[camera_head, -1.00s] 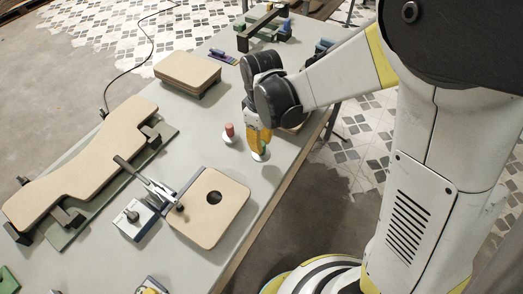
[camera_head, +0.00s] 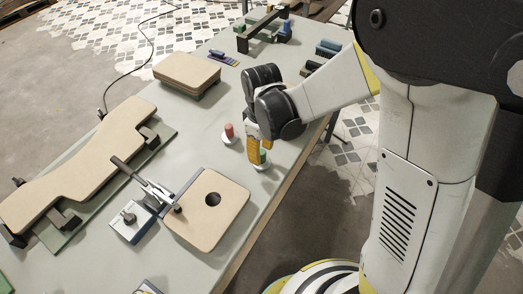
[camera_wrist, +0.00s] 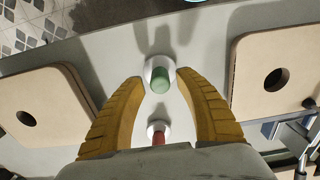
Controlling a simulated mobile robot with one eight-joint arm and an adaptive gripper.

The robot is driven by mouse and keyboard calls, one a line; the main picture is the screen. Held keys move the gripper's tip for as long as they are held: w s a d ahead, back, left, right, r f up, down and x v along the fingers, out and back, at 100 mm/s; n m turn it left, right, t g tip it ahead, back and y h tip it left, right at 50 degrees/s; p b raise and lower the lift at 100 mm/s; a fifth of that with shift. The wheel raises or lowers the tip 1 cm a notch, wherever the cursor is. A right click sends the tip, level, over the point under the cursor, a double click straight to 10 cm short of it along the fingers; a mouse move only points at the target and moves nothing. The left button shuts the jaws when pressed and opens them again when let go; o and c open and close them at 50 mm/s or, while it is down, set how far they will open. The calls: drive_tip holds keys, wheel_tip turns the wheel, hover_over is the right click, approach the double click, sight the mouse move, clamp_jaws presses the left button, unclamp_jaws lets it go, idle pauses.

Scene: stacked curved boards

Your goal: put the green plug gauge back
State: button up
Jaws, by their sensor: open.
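The green plug gauge (camera_head: 263,156) stands upright in a white round base near the table's right edge. In the wrist view its green top (camera_wrist: 161,79) and the white base around it show between my fingertips. My gripper (camera_head: 259,147) is open, pointing down, with its yellow fingers just above and to either side of the green plug. In the wrist view no finger of my gripper (camera_wrist: 160,84) visibly touches the plug.
A red plug (camera_head: 229,131) stands in its own white base close by. A board with a round hole (camera_head: 190,225) lies nearer the front, beside a toggle clamp (camera_head: 155,190). Stacked boards (camera_head: 187,70) sit farther back. A long curved board (camera_head: 80,170) lies at left.

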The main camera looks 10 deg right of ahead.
sight(261, 152)
wheel_tip(261, 152, up, 12)
drive_tip(key=p, duration=0.4)
drive_tip(key=s+d+r+m+t, duration=0.7)
drive_tip(key=s+d+r+m, duration=0.3)
drive_tip(key=d, duration=0.3)
drive_tip(key=shift+s+d, duration=0.25)
drive_tip(key=shift+s, duration=0.15)
idle(0.6)
